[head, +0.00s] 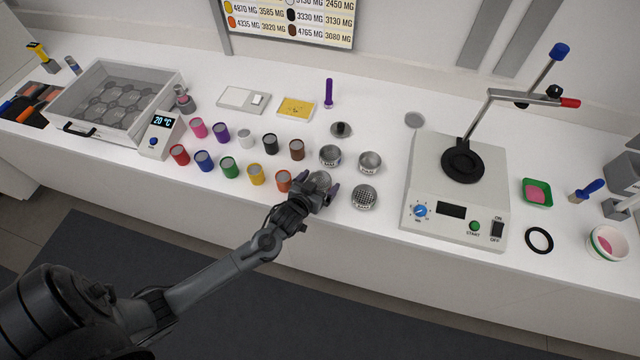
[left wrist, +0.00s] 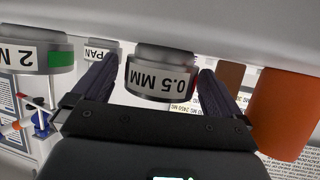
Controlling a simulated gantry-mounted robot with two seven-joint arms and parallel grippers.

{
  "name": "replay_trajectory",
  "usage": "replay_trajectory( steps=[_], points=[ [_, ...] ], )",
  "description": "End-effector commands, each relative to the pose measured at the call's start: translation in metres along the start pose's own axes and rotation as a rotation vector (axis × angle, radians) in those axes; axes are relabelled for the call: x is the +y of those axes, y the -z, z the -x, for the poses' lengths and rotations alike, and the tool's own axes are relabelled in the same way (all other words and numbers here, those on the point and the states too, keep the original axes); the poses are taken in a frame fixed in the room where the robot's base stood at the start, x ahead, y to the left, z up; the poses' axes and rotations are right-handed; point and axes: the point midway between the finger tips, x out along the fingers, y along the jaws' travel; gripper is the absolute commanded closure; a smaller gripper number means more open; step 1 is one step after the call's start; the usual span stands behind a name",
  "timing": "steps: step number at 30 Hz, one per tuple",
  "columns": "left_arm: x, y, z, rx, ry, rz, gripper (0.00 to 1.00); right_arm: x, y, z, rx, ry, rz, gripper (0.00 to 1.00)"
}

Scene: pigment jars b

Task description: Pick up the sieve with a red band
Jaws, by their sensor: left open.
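The sieve labelled 0.5 MM, with a bit of red beside its label, is in the left wrist view (left wrist: 155,80), upside down in that picture. In the head view it shows as a small metal sieve (head: 321,181) at the counter's front. My left gripper (head: 320,190) is open, with one finger on each side of this sieve. In the left wrist view its fingers (left wrist: 158,88) flank the sieve; I cannot tell whether they touch it. My right gripper is not in view.
A green-banded 2 MM sieve (left wrist: 40,58) stands close by, the coarse-mesh one (head: 364,198) in the head view. An orange jar (head: 284,181) stands close on the other side. Two metal vessels (head: 330,155) (head: 370,162) stand behind. A shaker machine (head: 455,215) is to the right.

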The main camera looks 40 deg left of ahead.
Motion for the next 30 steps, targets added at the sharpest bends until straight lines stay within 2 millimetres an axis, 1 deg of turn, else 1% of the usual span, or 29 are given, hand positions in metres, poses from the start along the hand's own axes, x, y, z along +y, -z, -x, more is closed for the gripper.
replay_trajectory(
  steps=[1, 4, 11, 12, 14, 21, 22, 30],
  points=[
    [0.0000, 0.0001, -0.0053, 0.001, 0.000, -0.001, 0.00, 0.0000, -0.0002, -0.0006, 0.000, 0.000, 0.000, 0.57],
    [0.0002, 0.0001, -0.0105, 0.001, -0.001, -0.001, 0.00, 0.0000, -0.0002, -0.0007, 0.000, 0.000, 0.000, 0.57],
    [0.0001, -0.0001, -0.0116, 0.000, -0.001, -0.001, 0.00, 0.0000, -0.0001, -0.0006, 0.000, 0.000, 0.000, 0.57],
    [0.0001, -0.0001, -0.0115, 0.000, -0.001, -0.001, 0.03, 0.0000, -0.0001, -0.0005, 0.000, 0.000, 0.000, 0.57],
    [0.0000, -0.0001, -0.0115, 0.000, -0.001, -0.001, 0.12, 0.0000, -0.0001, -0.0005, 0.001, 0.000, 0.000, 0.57],
    [0.0000, -0.0001, -0.0113, 0.000, -0.001, -0.001, 0.49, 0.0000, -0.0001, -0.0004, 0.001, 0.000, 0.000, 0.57],
    [0.0000, -0.0001, -0.0113, 0.000, -0.001, -0.001, 0.52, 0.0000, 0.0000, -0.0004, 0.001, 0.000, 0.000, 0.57],
    [0.0000, 0.0011, -0.0109, 0.001, -0.001, 0.000, 0.53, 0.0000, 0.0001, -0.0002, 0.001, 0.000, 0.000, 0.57]
  ],
)
